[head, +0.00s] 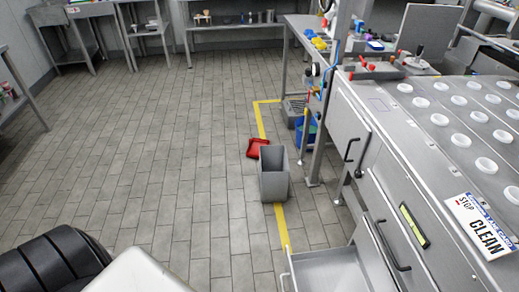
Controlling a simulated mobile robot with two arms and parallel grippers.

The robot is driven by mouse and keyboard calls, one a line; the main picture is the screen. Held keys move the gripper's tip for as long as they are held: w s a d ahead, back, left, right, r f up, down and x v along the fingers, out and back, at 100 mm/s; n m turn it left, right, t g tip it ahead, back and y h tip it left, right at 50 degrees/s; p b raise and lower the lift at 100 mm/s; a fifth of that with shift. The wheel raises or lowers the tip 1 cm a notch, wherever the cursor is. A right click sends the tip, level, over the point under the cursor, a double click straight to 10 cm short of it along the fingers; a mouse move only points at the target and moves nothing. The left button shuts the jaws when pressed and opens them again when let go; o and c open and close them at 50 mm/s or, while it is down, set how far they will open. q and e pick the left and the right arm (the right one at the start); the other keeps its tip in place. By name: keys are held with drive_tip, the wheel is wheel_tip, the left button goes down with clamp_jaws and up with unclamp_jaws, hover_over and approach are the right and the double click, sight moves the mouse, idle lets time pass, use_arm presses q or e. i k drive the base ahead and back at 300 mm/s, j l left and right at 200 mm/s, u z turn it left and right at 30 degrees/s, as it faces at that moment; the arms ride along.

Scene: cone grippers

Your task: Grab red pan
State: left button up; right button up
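A red pan (257,146) lies on the tiled floor near the middle of the head view. It sits just behind a grey bin (273,180), whose top edge may hide a little of it. I cannot tell whether the pan and the bin touch. Neither of my grippers shows; a black ribbed part and a white part of my own body fill the bottom left corner.
A steel counter (440,150) with several white round cups stands on the right. Its lower drawer (325,272) is pulled out at the bottom. A blue bin (306,132) stands under the worktable. The tiled floor (160,150) to the left is clear.

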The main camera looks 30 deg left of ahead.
sight(253, 151)
drive_tip(key=u, duration=0.45)
drive_tip(key=i+j+u, duration=0.15)
drive_tip(key=j, duration=0.35)
drive_tip(key=i+j+u, duration=0.15)
drive_tip(key=i+j, duration=0.15)
drive_tip(key=j, duration=0.15)
drive_tip(key=i+j+u, duration=0.2)
drive_tip(key=j, duration=0.25)
drive_tip(key=i+j+u, duration=0.15)
drive_tip(key=i+j, duration=0.15)
drive_tip(key=i+j+u, duration=0.1)
drive_tip(key=i+u, duration=0.4)
drive_tip(key=i, duration=1.85)
drive_tip(key=i+z, duration=0.35)
drive_tip(key=i, duration=0.25)
drive_tip(key=i+j+z, duration=0.3)
drive_tip(key=i, duration=0.3)
